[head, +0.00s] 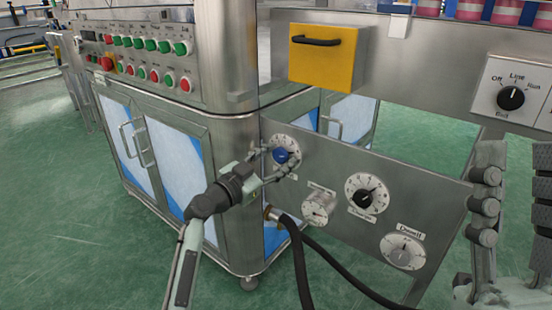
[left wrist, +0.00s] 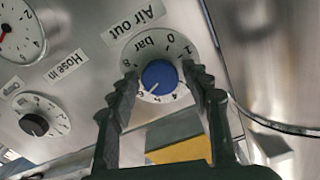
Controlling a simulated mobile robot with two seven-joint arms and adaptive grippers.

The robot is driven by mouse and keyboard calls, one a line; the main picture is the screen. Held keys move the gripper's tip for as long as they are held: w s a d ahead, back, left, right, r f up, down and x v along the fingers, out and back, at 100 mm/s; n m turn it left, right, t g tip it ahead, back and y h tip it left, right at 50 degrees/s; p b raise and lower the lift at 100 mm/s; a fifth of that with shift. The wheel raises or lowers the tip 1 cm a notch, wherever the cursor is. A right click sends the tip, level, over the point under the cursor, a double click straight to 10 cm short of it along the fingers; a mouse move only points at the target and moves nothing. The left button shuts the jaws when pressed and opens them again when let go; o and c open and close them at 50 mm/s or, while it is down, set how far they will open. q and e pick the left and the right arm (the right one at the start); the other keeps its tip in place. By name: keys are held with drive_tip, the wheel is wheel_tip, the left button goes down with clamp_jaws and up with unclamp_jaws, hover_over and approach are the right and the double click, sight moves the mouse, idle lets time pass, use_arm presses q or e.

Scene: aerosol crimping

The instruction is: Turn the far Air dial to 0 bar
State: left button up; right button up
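The far Air dial (head: 285,157) has a blue knob on a round white scale, on the steel panel beside the cabinet corner. In the left wrist view the blue knob (left wrist: 160,76) sits on a scale marked "bar", with an "Air out" label above. A white mark on the knob points to the lower left there; the exact reading is too small to tell. My left gripper (head: 272,160) is at this dial. Its open fingers (left wrist: 160,78) stand on either side of the knob; I cannot tell whether they touch it. My right gripper (head: 514,165) is open and empty at the right edge.
A black-knobbed dial (head: 367,194), a small gauge (head: 318,209) and a larger gauge (head: 403,250) share the panel. A black hose (head: 299,260) leaves below. Red and green buttons (head: 150,45) line the cabinet.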

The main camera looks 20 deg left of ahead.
use_arm(q)
drive_tip(key=c, duration=0.8)
drive_tip(key=shift+c, duration=0.2)
